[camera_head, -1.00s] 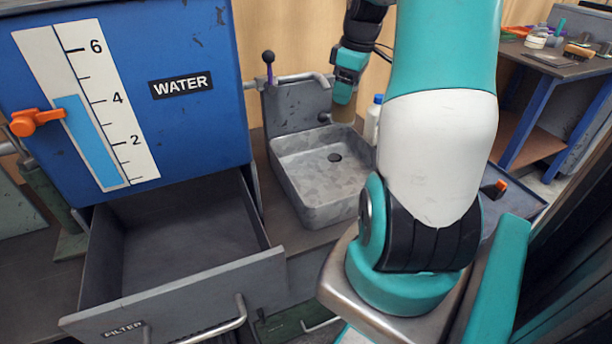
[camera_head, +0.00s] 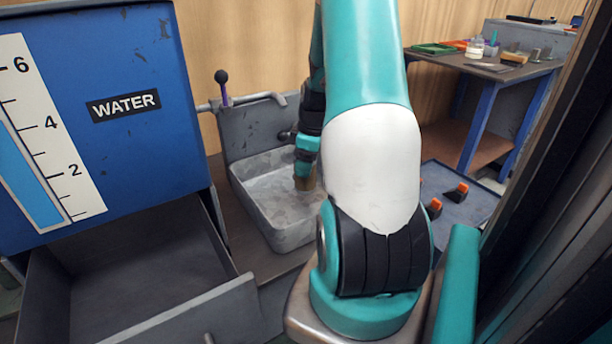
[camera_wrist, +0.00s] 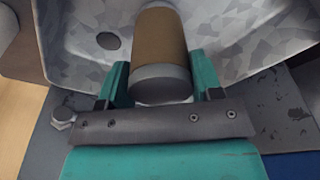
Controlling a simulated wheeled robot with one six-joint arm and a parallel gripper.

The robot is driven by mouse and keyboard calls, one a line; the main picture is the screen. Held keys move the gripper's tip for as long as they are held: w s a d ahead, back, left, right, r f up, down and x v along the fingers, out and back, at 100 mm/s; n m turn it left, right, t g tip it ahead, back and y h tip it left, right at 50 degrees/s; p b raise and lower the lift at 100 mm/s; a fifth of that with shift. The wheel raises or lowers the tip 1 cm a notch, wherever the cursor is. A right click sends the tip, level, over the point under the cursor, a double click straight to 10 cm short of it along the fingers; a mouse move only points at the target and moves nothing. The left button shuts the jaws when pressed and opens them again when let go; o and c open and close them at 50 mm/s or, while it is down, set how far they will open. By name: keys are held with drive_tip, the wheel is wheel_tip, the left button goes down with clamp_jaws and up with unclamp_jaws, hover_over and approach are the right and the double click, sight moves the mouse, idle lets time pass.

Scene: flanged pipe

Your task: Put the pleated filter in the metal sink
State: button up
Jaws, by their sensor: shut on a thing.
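The pleated filter is a brown cylinder with pale grey ends, seen in the wrist view (camera_wrist: 160,48) between the two teal fingers. My gripper (camera_wrist: 162,82) is shut on it. In the head view my gripper (camera_head: 305,165) points down over the metal sink (camera_head: 265,215), and the filter (camera_head: 304,183) shows small and brown below it. The grey mottled sink basin also fills the back of the wrist view (camera_wrist: 235,35), with its dark drain hole at the upper left. I cannot tell whether the filter touches the basin floor. My arm hides the sink's right part.
A blue water tank (camera_head: 95,100) stands left of the sink, above an open, empty-looking drawer (camera_head: 140,280). A tap (camera_head: 262,97) and a purple-handled lever with a black knob (camera_head: 223,88) are at the sink's back. A cluttered workbench (camera_head: 485,65) stands at the right.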

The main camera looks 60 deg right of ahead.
drive_tip(key=shift+f, duration=1.75)
drive_tip(key=shift+f+b, duration=0.1)
drive_tip(key=shift+b, duration=0.2)
drive_tip(key=shift+f, duration=0.15)
drive_tip(key=o, duration=1)
drive_tip(key=r+p, duration=0.1)
drive_tip(key=r, duration=0.3)
drive_tip(key=s+r, duration=0.1)
drive_tip(key=r, duration=0.3)
drive_tip(key=r+p, duration=0.1)
drive_tip(key=r, duration=0.3)
drive_tip(key=shift+s+d+r+p, duration=0.2)
drive_tip(key=shift+s+d+p, duration=0.1)
drive_tip(key=shift+s, duration=0.1)
